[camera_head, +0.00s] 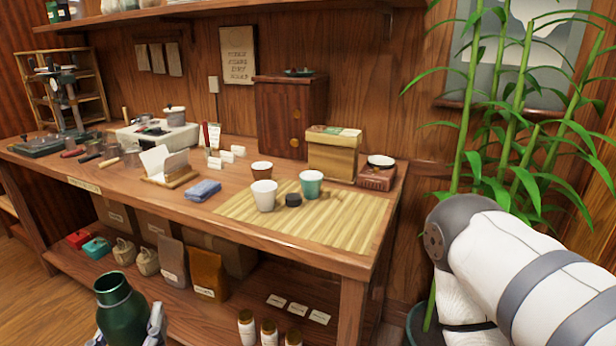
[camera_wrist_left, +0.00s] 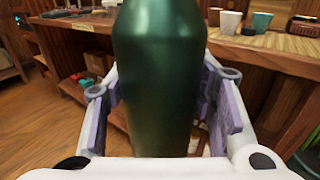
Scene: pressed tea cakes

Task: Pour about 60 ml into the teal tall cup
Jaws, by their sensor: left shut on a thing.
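The teal cup (camera_head: 311,186) stands upright on the bamboo mat (camera_head: 345,225) at the right part of the table; it also shows in the left wrist view (camera_wrist_left: 262,22). My left gripper (camera_head: 127,336) is shut on a dark green bottle (camera_head: 120,308), in front of the table and well away from the cup. The bottle fills the middle of the left wrist view (camera_wrist_left: 160,80), between both fingers. Its mouth looks open and dark in the head view, and it is roughly upright. My right arm comes in at the right; its gripper is out of view.
A white cup (camera_head: 264,196) and a brown cup (camera_head: 262,171) stand left of the teal cup. A small black round thing (camera_head: 293,200) lies between them. A blue cloth (camera_head: 203,190) lies farther left. A box (camera_head: 334,155) stands behind. A tall plant (camera_head: 505,120) is at right.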

